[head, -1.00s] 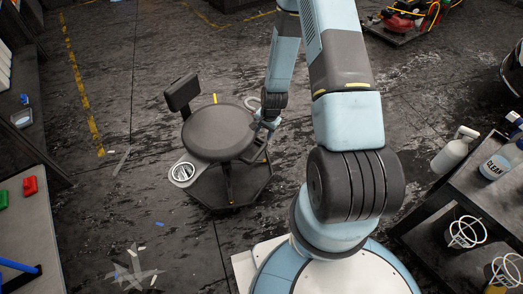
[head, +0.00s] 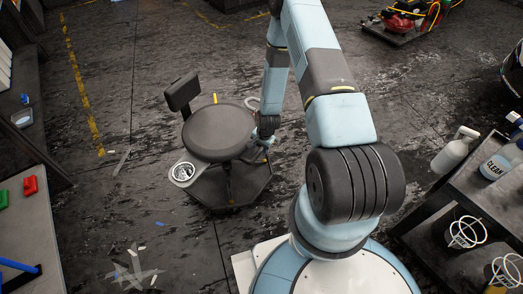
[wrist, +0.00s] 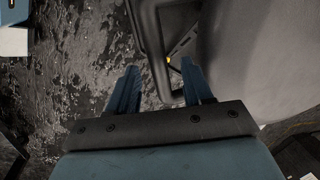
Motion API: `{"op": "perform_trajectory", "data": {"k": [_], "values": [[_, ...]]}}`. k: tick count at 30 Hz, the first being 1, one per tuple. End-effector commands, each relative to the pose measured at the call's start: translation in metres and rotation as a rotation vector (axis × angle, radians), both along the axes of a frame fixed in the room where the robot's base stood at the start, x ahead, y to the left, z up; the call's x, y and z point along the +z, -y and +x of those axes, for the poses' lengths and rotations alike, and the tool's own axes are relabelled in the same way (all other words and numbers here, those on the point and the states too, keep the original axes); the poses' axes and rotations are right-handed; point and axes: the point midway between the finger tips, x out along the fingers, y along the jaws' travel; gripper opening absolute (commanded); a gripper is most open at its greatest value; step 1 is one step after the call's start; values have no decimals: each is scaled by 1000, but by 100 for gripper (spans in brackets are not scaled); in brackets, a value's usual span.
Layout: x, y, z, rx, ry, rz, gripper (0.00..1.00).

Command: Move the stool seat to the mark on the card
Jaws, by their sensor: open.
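The stool has a round dark seat (head: 218,132) with a small backrest (head: 182,91) at its upper left, over a dark polygonal base (head: 238,192). A yellow mark (head: 215,98) shows at the seat's far edge. My gripper (head: 262,146) is at the seat's right side, partly hidden by the wrist. In the wrist view, my open blue fingers (wrist: 160,80) point toward a dark bent tube (wrist: 150,35), whose lower bend lies between them. The grey seat (wrist: 255,60) fills the right. I cannot make out the card.
A round metal-looking holder (head: 183,173) sits at the seat's lower left. Tape scraps (head: 135,270) lie on the floor. A bench (head: 55,235) stands at left and a cart (head: 440,225) with bottles at right. The floor left of the stool is mostly clear.

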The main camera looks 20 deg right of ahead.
Motion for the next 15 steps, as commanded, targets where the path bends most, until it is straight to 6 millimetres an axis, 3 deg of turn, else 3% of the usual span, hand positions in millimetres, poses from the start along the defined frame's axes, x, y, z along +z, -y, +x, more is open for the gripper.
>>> {"op": "perform_trajectory", "data": {"k": [6, 15], "values": [[-22, -2, 3, -1, -1, 0, 50], [-27, -3, 5, -1, 1, -1, 50]]}}
